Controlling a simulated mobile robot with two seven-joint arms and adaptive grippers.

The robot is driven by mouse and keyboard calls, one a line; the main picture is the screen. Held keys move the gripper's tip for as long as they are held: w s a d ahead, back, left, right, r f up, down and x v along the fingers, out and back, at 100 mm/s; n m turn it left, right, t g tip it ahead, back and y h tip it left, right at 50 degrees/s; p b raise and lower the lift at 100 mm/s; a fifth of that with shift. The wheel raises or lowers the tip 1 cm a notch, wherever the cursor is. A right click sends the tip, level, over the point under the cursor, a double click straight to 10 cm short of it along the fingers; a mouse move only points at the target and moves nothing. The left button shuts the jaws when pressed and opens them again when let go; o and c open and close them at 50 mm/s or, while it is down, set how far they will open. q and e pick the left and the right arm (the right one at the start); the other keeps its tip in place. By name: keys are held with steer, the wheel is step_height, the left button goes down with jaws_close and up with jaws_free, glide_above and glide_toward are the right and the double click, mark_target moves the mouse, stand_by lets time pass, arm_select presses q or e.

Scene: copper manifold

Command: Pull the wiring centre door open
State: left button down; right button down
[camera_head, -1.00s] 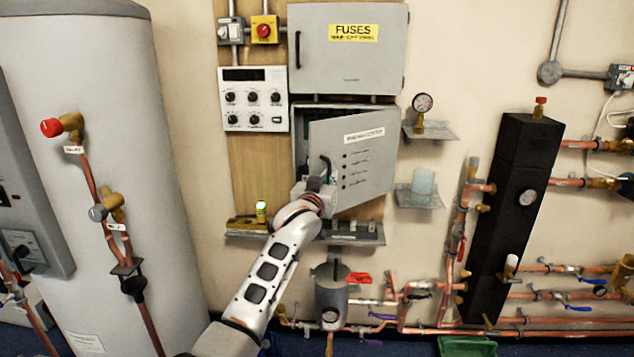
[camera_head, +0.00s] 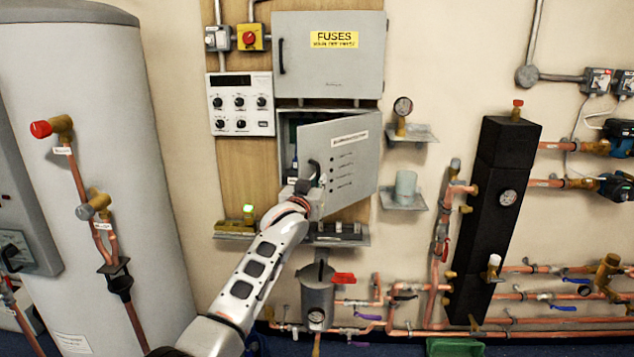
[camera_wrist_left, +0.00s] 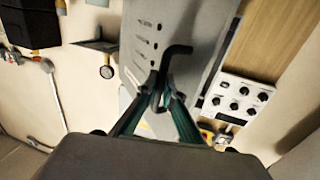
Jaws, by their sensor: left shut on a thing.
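The wiring centre door (camera_head: 352,165) is a grey panel with a white label and a column of small dark dots. It stands partly open, hinged at its right, with its left edge swung out from the grey box (camera_head: 288,122). My left gripper (camera_head: 311,183) is at the door's left edge, shut on the dark door handle (camera_head: 314,170). The left wrist view shows the gripper fingers (camera_wrist_left: 160,92) closed around the bent black handle (camera_wrist_left: 176,52), with the door face (camera_wrist_left: 150,30) behind. My right gripper does not show.
The fuses box (camera_head: 330,75) is just above the door. A control panel (camera_head: 241,103) is at the upper left. Small shelves with a gauge (camera_head: 402,108) and a cup (camera_head: 405,185) are right of the door. A lower shelf (camera_head: 338,236) sits below.

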arm_select(q)
steer(key=c, duration=2.5)
jaws_free()
steer(key=shift+v, duration=6.05)
